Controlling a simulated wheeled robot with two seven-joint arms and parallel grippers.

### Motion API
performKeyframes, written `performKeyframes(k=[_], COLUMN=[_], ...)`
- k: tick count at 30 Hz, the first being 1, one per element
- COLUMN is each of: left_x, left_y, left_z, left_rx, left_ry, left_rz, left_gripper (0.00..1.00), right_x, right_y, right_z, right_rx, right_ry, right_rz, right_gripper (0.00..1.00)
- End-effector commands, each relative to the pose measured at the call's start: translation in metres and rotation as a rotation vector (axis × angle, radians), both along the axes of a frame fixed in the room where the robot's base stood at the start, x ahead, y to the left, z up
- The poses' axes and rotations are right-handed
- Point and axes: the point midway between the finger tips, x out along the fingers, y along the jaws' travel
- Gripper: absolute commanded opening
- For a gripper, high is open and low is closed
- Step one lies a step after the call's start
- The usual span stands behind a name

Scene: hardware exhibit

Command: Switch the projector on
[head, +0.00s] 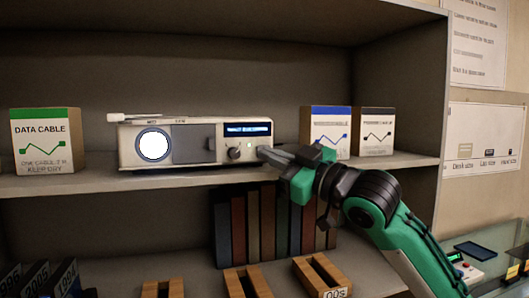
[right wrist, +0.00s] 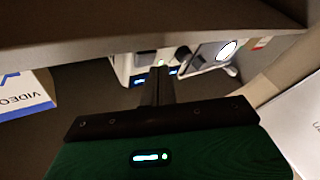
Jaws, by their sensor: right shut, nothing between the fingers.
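The projector (head: 190,125) is a pale box on the upper shelf in the head view. Its round lens (head: 153,145) glows white, its display (head: 247,129) is lit blue, and a small green light shows near the dark knob (head: 234,153). My right gripper (head: 264,153) is shut and empty, its tips at the right end of the projector's front; I cannot tell whether they touch. The tips hide part of that corner. In the right wrist view the projector (right wrist: 124,69) appears inverted beyond my right gripper (right wrist: 160,70). My left gripper is out of view.
A data cable box (head: 45,140) stands left of the projector. A blue-topped box (head: 326,130) and a black-topped box (head: 374,131) stand to its right. The shelf board (head: 90,183) runs beneath, with books (head: 268,225) below. A tablet (head: 476,251) lies lower right.

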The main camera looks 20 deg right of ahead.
Motion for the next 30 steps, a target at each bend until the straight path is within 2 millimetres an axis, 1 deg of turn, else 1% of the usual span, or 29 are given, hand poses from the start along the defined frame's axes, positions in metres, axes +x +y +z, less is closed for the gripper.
performKeyframes(k=[4,7,21,25,30], left_x=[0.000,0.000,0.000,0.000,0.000], left_y=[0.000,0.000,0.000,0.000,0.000], left_z=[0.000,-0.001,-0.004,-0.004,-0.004], left_rx=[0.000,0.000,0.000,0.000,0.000], left_ry=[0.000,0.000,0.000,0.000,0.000], left_rz=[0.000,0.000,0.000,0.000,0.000], left_gripper=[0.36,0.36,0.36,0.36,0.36], right_x=[0.000,-0.004,-0.050,-0.058,-0.060], right_y=[0.000,0.000,-0.002,-0.002,-0.002], right_z=[0.000,0.000,0.000,0.000,0.000], right_rx=[0.000,-0.001,-0.002,-0.001,0.000], right_ry=[0.000,-0.001,-0.001,0.000,0.001], right_rz=[0.000,0.000,0.000,-0.001,0.000], right_gripper=[0.00,0.00,0.00,0.00,0.00])
